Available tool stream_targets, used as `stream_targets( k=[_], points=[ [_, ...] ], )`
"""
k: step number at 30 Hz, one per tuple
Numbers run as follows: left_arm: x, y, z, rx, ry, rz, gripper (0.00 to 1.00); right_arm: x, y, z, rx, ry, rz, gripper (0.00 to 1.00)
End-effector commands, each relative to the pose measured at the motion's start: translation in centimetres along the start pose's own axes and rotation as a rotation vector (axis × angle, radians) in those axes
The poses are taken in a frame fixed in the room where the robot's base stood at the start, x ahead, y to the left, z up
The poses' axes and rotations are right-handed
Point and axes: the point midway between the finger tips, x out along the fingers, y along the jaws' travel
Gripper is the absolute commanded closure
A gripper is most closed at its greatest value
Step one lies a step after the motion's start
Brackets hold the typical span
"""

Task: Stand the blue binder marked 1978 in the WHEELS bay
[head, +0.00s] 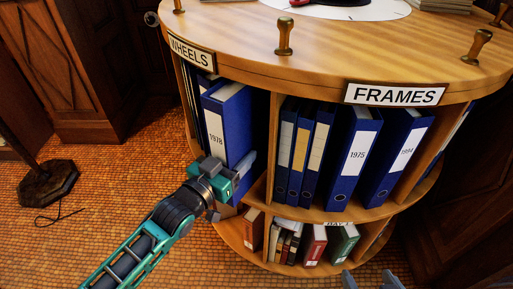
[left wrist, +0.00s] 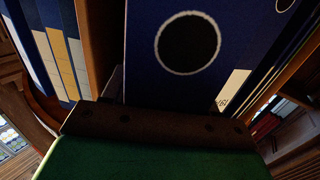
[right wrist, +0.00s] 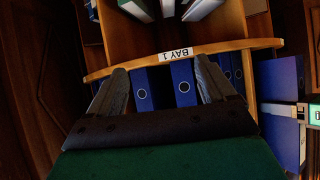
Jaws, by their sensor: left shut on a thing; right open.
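The blue binder marked 1978 (head: 236,117) stands upright under the WHEELS sign (head: 191,53), its spine out in front of the other binders there. My left gripper (head: 236,172) is shut on its lower spine. In the left wrist view the binder (left wrist: 145,65) fills the middle, its dark finger hole between the fingers. How far the binder reaches into the WHEELS bay is hard to tell. My right gripper (head: 370,281) is open and empty at the bottom of the head view. It also shows in the right wrist view (right wrist: 162,85), facing the round shelf.
An upright divider (head: 273,150) separates WHEELS from the FRAMES bay, which holds several blue binders (head: 355,155). A lower shelf (head: 265,262) holds smaller books. Wooden knobs (head: 284,38) stand on the round top. A dark stand base (head: 48,184) is on the tiled floor at left.

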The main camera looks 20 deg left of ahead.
Motion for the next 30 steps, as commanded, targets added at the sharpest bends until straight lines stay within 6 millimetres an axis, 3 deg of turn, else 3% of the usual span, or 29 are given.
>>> stream_targets(
  k=[6,12,17,25,30],
  points=[
    [5.0,0.0,-0.2,0.0,0.012,0.0,0.98,0.8,0.0,1.2,0.001,-0.003,-0.001,0.17],
    [7.7,0.0,-0.3,0.0,0.01,0.001,0.98,1.0,-0.3,1.4,0.007,-0.005,-0.007,0.17],
    [8.3,0.0,0.0,0.0,0.007,0.001,0.98,1.1,-0.4,0.9,0.011,0.001,-0.009,0.17],
    [8.2,0.0,3.3,0.0,0.007,0.001,0.98,1.9,-0.6,1.7,0.011,0.001,-0.017,0.17],
    [8.2,0.0,3.2,0.0,0.007,0.001,0.98,1.7,-0.8,1.3,0.01,0.0,-0.02,0.17]
  ],
)
